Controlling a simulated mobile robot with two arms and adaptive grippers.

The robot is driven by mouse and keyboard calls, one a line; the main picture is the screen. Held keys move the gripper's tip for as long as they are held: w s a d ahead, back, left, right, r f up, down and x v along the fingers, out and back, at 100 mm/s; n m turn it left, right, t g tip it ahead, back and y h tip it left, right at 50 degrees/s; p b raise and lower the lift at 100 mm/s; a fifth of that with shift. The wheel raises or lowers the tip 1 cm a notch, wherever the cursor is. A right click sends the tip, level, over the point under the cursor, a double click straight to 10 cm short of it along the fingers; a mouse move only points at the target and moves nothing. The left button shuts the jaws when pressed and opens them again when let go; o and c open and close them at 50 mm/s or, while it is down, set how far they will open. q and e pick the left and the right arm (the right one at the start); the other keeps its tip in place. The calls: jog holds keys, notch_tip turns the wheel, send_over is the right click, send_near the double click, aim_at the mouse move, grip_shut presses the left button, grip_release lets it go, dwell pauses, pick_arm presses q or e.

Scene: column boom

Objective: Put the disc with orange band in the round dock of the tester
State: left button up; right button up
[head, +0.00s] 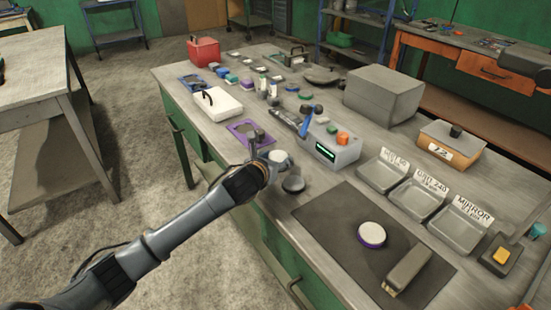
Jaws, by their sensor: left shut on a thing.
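My left gripper (270,152) reaches in over the near edge of the bench. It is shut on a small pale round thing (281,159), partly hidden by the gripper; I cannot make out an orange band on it. Just below it is a dark round piece (293,185) near the bench edge. The tester seems to be the grey box (345,154) with a green display, a blue lever and an orange knob, right of the gripper. I cannot make out its round dock clearly.
A white disc with a purple band (372,236) lies on a dark mat (335,228), beside a grey block (408,268). Labelled trays (383,172) stand at right.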

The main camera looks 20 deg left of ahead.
pick_arm(q)
jog(key=o, duration=1.5)
jog(key=shift+f, duration=0.1)
jog(key=shift+s+r, duration=0.15)
jog(key=shift+r, duration=0.05)
jog(key=v, duration=1.1)
jog(key=shift+s+r+p, duration=0.1)
jog(key=shift+s+p, duration=0.25)
